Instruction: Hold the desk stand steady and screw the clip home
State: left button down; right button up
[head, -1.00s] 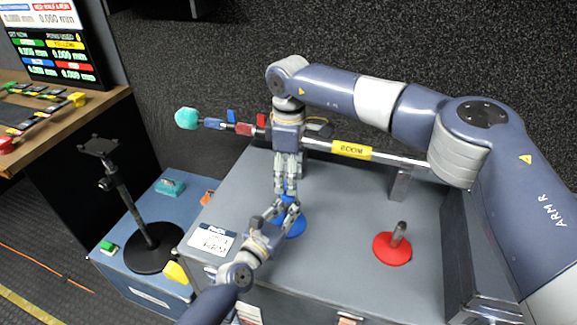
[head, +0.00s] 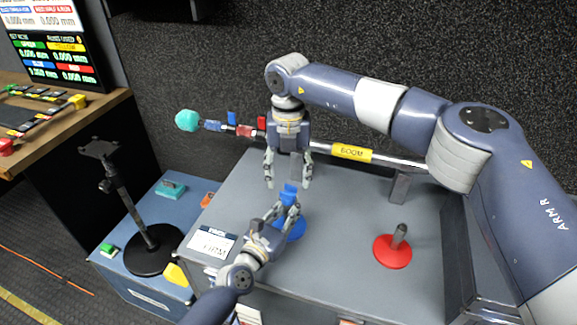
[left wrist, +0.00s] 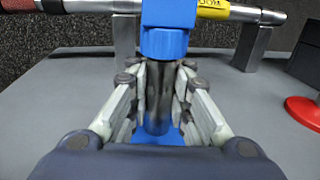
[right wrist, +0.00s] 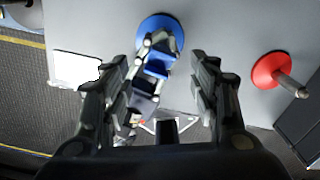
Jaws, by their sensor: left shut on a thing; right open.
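The blue desk stand has a round blue base (head: 297,230) on the grey cabinet top and a metal post (left wrist: 158,95). A blue clip (head: 290,188) sits on top of the post; it also shows in the left wrist view (left wrist: 167,28). My left gripper (head: 287,204) is shut on the post, just below the clip. My right gripper (head: 288,184) points down from above with its fingers spread, one on each side of the clip and apart from it. Its open fingers also show in the right wrist view (right wrist: 158,85). The threads are hidden.
A red stand (head: 393,250) with a bare post stands to the right. A boom pole (head: 400,160) runs along the back, behind the right gripper. A white label card (head: 212,243) lies at left. A black stand (head: 150,250) is on the lower blue surface.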

jog(key=n, duration=0.5)
jog(key=shift+r, duration=0.1)
jog(key=n, duration=0.5)
jog(key=shift+r, duration=0.1)
jog(key=n, duration=0.5)
jog(key=shift+r+n, duration=0.15)
jog(key=shift+n, duration=0.15)
jog(key=n, duration=0.5)
jog(key=shift+r, duration=0.1)
jog(key=n, duration=0.5)
jog(key=shift+r, duration=0.15)
jog(key=n, duration=0.5)
jog(key=shift+s+r, duration=0.1)
jog(key=n, duration=0.5)
jog(key=shift+r, duration=0.15)
jog(key=n, duration=0.5)
jog(key=shift+r+n, duration=0.1)
jog(key=shift+n, duration=0.2)
